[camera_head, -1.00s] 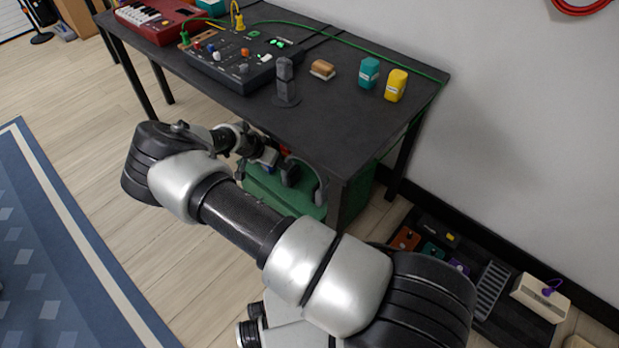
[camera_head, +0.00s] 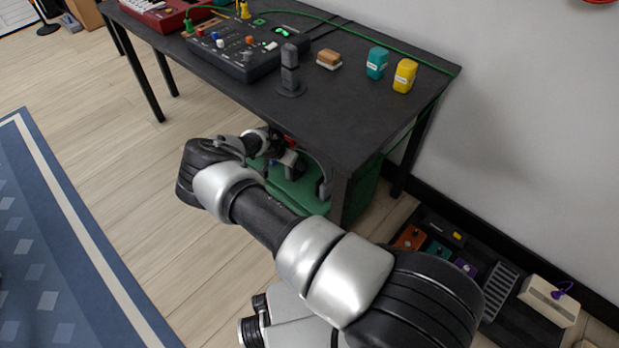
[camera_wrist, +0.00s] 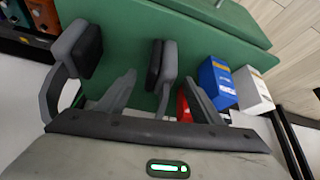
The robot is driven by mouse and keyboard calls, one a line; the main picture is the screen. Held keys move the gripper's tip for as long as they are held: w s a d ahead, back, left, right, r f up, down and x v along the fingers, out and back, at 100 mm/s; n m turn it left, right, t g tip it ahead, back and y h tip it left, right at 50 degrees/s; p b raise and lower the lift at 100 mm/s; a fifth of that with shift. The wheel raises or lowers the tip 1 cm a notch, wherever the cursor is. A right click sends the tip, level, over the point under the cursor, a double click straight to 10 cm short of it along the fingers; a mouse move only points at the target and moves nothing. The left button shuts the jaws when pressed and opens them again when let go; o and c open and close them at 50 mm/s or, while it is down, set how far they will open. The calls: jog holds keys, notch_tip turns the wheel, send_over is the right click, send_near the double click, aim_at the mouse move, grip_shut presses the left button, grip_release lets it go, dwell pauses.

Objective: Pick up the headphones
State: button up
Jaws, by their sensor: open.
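The headphones are grey with dark ear pads and rest on a green case (camera_wrist: 125,25) under the table. In the wrist view one headphone ear cup (camera_wrist: 78,45) is at the left, outside my fingers. The other ear cup (camera_wrist: 164,65) lies in front of the gap between my fingers. My gripper (camera_wrist: 160,80) is open, its two fingers on either side of that cup; contact cannot be told. In the head view the headphones (camera_head: 325,188) show partly beside the table leg, and my gripper (camera_head: 287,160) is under the table edge.
A blue box (camera_wrist: 217,82), a white box (camera_wrist: 252,90) and a red item (camera_wrist: 183,107) are close to my right finger. The dark table (camera_head: 330,110) stands overhead with a leg (camera_head: 340,200) near the headphones. Pedals (camera_head: 410,238) lie by the wall.

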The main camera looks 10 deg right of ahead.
jog(key=shift+w+d+f, duration=0.15)
jog(key=shift+f, duration=0.25)
jog(key=shift+c, duration=0.3)
jog(key=shift+r, duration=0.1)
jog(key=c, duration=1.3)
